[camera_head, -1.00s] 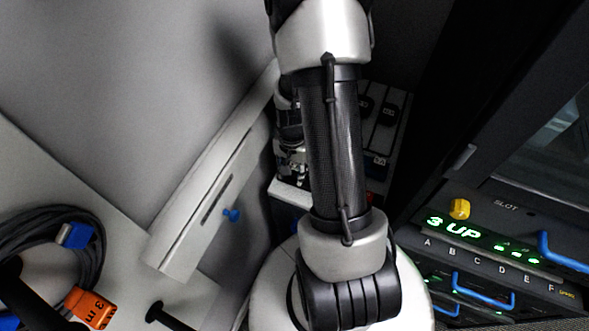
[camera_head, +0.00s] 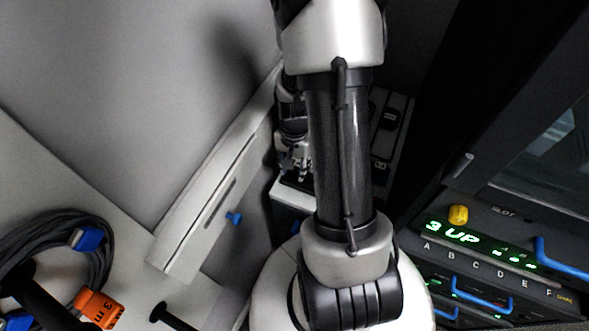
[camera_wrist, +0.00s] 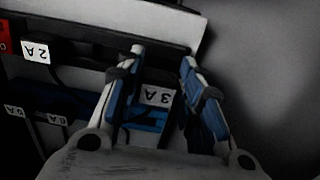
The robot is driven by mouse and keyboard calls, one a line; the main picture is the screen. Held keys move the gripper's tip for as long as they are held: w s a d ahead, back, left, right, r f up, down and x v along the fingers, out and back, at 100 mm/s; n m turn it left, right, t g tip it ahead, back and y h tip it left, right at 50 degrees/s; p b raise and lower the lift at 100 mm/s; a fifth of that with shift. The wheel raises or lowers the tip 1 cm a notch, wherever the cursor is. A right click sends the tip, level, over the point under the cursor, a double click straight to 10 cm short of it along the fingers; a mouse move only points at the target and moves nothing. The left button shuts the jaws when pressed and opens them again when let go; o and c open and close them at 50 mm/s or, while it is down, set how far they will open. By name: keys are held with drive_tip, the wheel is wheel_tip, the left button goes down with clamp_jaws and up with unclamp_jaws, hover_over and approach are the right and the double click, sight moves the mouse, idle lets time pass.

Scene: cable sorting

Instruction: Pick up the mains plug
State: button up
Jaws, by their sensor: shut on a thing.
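My gripper (camera_wrist: 164,57) shows in the wrist view with its two blue-padded fingers apart. A dark mains plug with a white "3 A" label (camera_wrist: 157,96) lies between the fingers, and they are shut on it. The plug's outline is hard to make out in the dark, and I cannot tell whether it is clear of the rack. In the head view my gripper is small, left of my forearm and partly hidden by it. The held plug is not clear there.
Other labelled dark plugs, one marked "2 A" (camera_wrist: 36,51), stand beside it. A black plug (camera_head: 390,119) shows right of my arm. The "3 UP" panel (camera_head: 470,240) stands right.

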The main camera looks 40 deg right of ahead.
wheel_tip(320, 180, up, 28)
drive_tip(key=p, duration=1)
drive_tip(key=shift+f, duration=0.25)
